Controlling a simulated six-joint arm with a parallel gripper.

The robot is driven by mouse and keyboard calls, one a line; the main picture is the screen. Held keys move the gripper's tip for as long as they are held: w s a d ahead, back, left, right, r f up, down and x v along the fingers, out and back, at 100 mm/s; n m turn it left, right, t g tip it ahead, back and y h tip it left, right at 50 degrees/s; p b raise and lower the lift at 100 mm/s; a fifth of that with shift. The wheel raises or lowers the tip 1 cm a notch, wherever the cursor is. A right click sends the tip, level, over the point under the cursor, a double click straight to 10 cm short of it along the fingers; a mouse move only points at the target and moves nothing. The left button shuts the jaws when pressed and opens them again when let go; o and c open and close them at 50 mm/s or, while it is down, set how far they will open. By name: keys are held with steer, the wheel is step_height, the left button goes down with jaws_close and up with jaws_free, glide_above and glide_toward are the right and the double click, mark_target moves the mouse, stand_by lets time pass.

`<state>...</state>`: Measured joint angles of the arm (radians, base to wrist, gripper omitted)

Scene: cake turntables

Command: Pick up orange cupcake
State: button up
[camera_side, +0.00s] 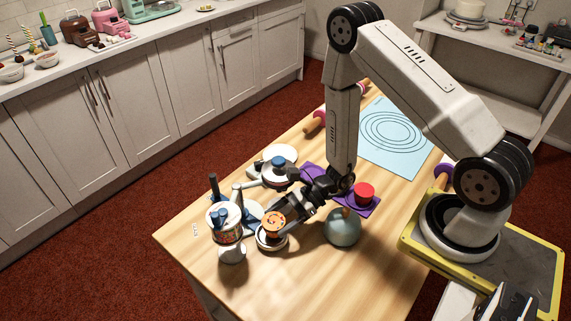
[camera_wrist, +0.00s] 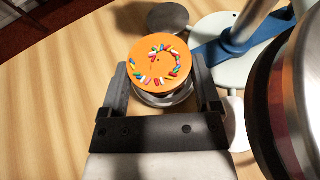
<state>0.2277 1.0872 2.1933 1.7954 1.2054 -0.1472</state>
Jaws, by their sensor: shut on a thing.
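The orange cupcake (camera_wrist: 160,62) has a flat orange top with a curved line of coloured sprinkles. It sits upright over a small pale turntable (camera_side: 271,242), which also shows in part below it in the wrist view. In the side view the cupcake (camera_side: 273,222) is at the front of the table. My gripper (camera_wrist: 161,78) has one finger on each side of the cupcake and is shut on it. In the side view my gripper (camera_side: 283,221) reaches down to it from the upper right. I cannot tell whether the cupcake touches the turntable.
A tall stand with a decorated cake (camera_side: 229,235) is close on the left. A turntable with a blue piece (camera_side: 278,167) is behind. A grey-green rounded object (camera_side: 342,228) is close on the right. The front right table is clear.

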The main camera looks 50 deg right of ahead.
steer(key=s+d, duration=0.1)
steer(key=d, duration=0.1)
steer(key=s+d, duration=0.1)
steer(key=d, duration=0.3)
steer(key=shift+s+d, duration=0.4)
step_height(320, 180, up, 14)
stand_by(0.4)
stand_by(0.7)
